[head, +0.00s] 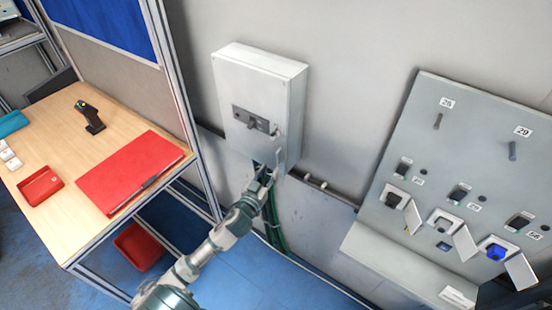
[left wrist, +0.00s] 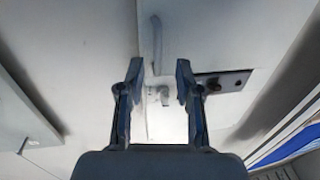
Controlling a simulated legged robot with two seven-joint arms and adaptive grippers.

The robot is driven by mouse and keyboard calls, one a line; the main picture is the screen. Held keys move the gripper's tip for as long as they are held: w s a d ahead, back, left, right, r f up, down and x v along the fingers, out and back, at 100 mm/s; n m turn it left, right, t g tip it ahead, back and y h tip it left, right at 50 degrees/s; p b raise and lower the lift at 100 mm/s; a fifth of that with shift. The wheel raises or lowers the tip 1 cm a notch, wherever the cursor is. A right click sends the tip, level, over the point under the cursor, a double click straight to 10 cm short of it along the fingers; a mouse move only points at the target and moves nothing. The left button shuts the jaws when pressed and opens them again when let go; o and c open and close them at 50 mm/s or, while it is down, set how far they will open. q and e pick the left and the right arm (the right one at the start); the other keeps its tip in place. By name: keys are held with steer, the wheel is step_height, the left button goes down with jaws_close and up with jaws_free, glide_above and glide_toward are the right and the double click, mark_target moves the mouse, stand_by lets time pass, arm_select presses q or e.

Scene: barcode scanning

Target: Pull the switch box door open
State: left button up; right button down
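The switch box (head: 250,85) is a pale grey box on the wall in the head view, and its door is shut. Contact cannot be told. My right gripper is not in view.
A grey panel (head: 430,140) with several switches and small open covers stands at the right. A wooden table (head: 65,125) at the left bears a red folder (head: 130,170), a red tray (head: 40,187) and a scanner (head: 90,117). Green cables (head: 275,225) hang below the box.

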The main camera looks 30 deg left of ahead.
mark_target(276, 161)
arm_select(q)
steer(key=w, duration=0.6)
steer(key=shift+w+a+p, duration=0.2)
steer(key=shift+p, duration=0.1)
steer(key=shift+a, duration=0.1)
jaws_close()
